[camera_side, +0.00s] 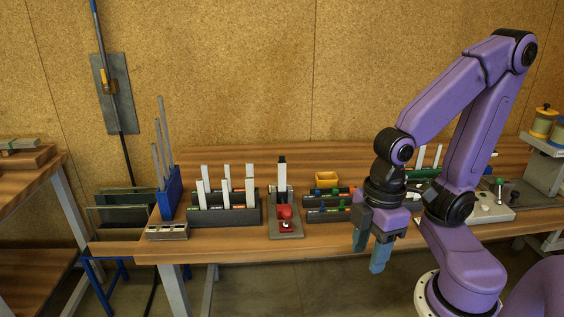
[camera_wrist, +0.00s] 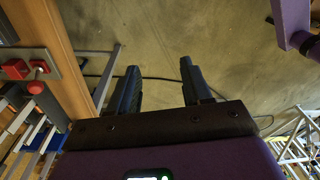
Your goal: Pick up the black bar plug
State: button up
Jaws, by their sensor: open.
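My gripper (camera_side: 369,249) is open and empty. It hangs fingers-down just off the table's front edge, right of the red-knobbed fixture in the side view. In the wrist view, bare floor shows between the spread fingers (camera_wrist: 157,72). I cannot single out the black bar plug with certainty. A pale upright bar with a black top (camera_side: 282,163) stands in the grey fixture (camera_side: 285,232) with red parts at mid-table. Black racks (camera_side: 225,217) to its left hold several pale upright bars.
The wooden table (camera_side: 225,243) has a narrow clear strip along its front. A blue rack (camera_side: 170,193) with tall bars stands at the left end, beside a small metal block (camera_side: 167,232). A yellow bin (camera_side: 327,179) and low dark racks (camera_side: 328,214) lie between the fixture and my gripper.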

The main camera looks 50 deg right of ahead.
jog(key=w+a+m+t+y, duration=0.2)
jog(key=w+a+m+y, duration=0.2)
jog(key=w+a, duration=0.45)
jog(key=w+m+t, duration=0.6)
jog(key=w, duration=0.8)
jog(key=m+t+h, duration=0.2)
jog(key=m+h, duration=0.9)
jog(key=h, duration=0.4)
send_near(282, 157)
jog(key=x, duration=1.2)
jog(key=shift+w+d, duration=0.1)
grip_shut()
